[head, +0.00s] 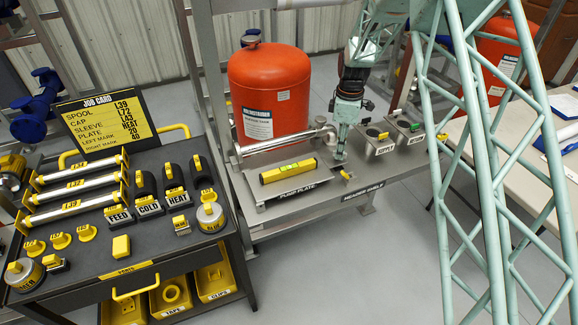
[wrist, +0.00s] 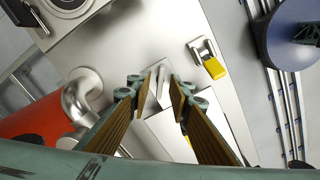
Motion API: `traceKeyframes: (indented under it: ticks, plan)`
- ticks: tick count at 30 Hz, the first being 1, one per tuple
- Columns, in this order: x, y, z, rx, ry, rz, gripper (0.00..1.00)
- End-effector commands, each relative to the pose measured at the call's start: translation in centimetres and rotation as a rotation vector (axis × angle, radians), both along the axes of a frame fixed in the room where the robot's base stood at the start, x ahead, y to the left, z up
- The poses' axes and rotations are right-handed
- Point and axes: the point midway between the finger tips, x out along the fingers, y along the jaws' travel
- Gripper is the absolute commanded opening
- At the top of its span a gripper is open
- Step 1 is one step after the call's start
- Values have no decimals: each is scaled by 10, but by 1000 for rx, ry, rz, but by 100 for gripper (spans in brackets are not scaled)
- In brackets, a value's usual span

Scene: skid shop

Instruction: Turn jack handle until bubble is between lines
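A yellow level (head: 288,171) lies on the pump plate (head: 262,190). Its vial shows green, but the bubble and lines are too small to read. My gripper (head: 340,153) points down at the plate's right end. In the wrist view its two ribbed fingers (wrist: 161,84) are open, one on each side of a thin grey bar (wrist: 160,88), which looks like the jack handle. A gap shows between bar and fingers; contact cannot be told. The bar's lower end is partly hidden in the head view.
A yellow-tipped clamp (wrist: 211,62) sits close beside my gripper. A silver pipe (wrist: 82,95) and red tank (head: 270,90) stand on the other side. The cart (head: 110,262) with tools and job card (head: 107,121) is at left. Bare bench metal lies around the clamp.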

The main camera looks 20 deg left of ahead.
Motion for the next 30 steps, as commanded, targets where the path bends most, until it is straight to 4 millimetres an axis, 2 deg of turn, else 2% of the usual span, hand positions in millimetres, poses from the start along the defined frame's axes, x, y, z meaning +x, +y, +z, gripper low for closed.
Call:
traceKeyframes:
  ticks: [30]
  plan:
    - [0, 0, 50, 0, 0, 0, 19]
